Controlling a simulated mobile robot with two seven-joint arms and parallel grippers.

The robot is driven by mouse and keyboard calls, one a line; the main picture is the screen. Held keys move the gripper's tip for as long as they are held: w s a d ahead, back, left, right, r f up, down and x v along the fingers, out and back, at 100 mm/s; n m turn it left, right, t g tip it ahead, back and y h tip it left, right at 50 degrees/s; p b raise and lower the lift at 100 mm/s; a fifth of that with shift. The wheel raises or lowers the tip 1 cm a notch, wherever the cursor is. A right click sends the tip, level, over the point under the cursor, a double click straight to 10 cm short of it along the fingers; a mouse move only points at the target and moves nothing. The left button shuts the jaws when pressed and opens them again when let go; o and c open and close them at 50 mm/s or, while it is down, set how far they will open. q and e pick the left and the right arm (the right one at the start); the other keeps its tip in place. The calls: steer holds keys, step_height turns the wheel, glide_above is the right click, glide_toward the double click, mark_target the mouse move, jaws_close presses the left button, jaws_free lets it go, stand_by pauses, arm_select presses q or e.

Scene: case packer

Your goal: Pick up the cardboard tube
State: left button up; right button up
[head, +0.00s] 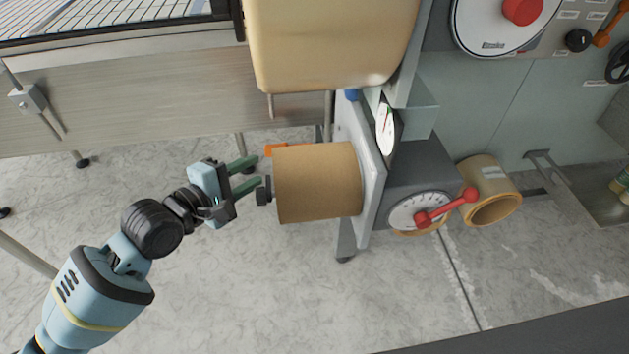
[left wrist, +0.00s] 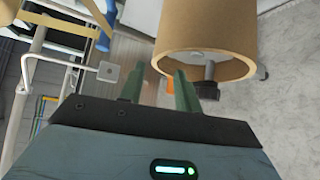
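A brown cardboard tube (head: 318,183) sits sideways on a spindle at the machine's side plate in the head view. A black knob (head: 263,190) sticks out of its near end. The left wrist view shows the tube (left wrist: 205,25) from its open end, with its rim, hollow inside and the knob. My left gripper (head: 257,171) is open and empty, its two green fingers pointing at the tube's left end. In the left wrist view the fingers (left wrist: 158,88) are apart, with the tube beyond and to the right of them. My right gripper is not in view.
A large cream roll (head: 330,40) hangs above the tube. A second, tan tube (head: 489,190) is at the right, beyond a dial with a red handle (head: 446,207). A conveyor frame (head: 130,100) stands at upper left. The floor around my left arm is clear.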

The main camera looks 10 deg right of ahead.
mark_target(273, 156)
arm_select(q)
steer(key=shift+r+x, duration=0.15)
steer(key=shift+x, duration=1.6)
steer(key=shift+r+x, duration=0.2)
steer(key=shift+x, duration=1.55)
steer(key=shift+w, duration=0.1)
jaws_close()
